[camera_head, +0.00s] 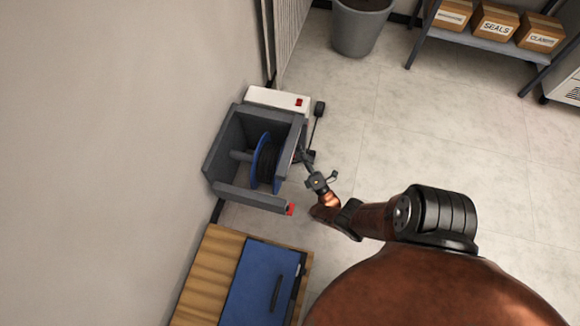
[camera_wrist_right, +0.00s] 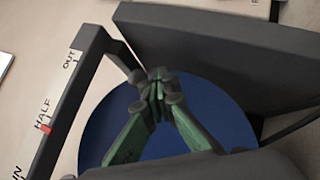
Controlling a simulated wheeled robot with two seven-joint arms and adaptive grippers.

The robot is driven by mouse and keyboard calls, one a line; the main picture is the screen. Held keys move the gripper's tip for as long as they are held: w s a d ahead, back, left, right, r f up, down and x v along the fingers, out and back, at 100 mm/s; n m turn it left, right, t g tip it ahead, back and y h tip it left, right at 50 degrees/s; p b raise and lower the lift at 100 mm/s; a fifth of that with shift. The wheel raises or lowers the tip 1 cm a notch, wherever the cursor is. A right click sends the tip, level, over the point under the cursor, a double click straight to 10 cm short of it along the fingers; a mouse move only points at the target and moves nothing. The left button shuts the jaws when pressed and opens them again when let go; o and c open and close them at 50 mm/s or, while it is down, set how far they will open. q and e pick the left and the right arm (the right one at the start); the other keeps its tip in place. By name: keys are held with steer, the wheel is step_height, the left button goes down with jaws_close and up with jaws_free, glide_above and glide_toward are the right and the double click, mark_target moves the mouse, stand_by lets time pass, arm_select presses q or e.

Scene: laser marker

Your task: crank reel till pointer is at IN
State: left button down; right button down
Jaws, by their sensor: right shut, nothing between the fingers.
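The reel (camera_head: 264,160), a blue-flanged drum with dark line, sits in a grey open frame (camera_head: 222,150) by the wall. A thin black arm with a dark knob (camera_head: 319,108), apparently the crank, stands on the frame's right side. My right gripper (camera_head: 304,157) is shut and empty beside the frame's right side, below the knob in the head view. In the right wrist view its green fingers (camera_wrist_right: 155,88) meet in front of a blue disc (camera_wrist_right: 225,118). There the scale reads OUT, HALF, IN, and the red pointer (camera_wrist_right: 46,129) is at HALF. My left gripper is not seen.
A white box (camera_head: 277,98) with a red switch adjoins the frame. A wooden top (camera_head: 205,270) with a blue case (camera_head: 260,285) is below it. A grey bin (camera_head: 358,30) and a shelf with labelled boxes (camera_head: 495,22) stand behind. Floor at right is clear.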

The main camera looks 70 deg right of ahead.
steer(key=v, duration=0.7)
steer(key=shift+s, duration=0.2)
stand_by(0.5)
